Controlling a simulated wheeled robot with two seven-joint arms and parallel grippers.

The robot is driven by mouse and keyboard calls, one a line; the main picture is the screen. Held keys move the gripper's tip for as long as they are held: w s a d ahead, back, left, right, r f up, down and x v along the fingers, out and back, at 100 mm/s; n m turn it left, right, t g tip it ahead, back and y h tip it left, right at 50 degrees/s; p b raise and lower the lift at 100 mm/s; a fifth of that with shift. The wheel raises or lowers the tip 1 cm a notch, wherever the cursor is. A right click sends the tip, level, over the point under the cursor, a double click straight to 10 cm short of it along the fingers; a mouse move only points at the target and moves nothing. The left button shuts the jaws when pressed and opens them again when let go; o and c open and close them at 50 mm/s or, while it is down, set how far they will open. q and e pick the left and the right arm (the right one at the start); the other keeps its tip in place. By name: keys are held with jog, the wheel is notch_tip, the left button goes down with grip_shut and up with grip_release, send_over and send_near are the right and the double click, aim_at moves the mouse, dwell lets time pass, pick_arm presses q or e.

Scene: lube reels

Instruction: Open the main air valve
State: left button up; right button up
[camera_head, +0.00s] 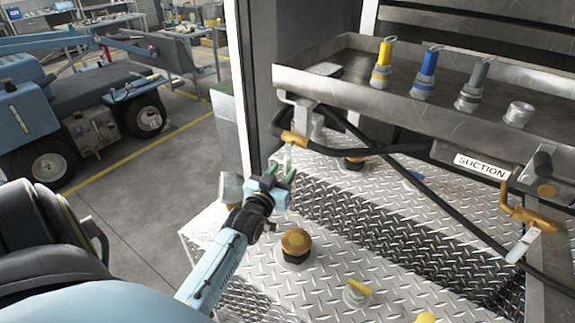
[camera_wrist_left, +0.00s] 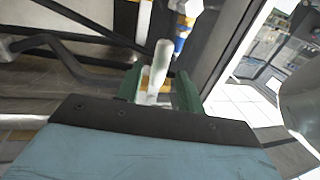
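A brass-coloured valve (camera_head: 294,139) with a pale lever (camera_head: 288,158) sits under the left front corner of the steel tray, joined to a black hose. The lever hangs down from it. My left gripper (camera_head: 279,174), with green fingers, is just below the valve at the lever's lower end. In the left wrist view the pale lever (camera_wrist_left: 160,65) stands between the two green fingers, with a gap visible on both sides, so the gripper looks open around it. A second brass valve (camera_head: 528,215) with a pale handle is at the right, below the SUCTION label. My right gripper is not in view.
The steel tray (camera_head: 330,88) holds yellow, blue and grey nozzles. Black hoses (camera_head: 400,149) run beneath it. Below are diamond-plate steps (camera_head: 330,260) with brass-topped fittings (camera_head: 295,243). A dark frame post (camera_head: 250,90) stands close left of the valve. Open floor lies further left.

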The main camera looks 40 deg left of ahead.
aim_at(286, 167)
pick_arm(q)
jog(key=shift+x, duration=1.95)
jog(key=shift+c, duration=0.5)
grip_shut()
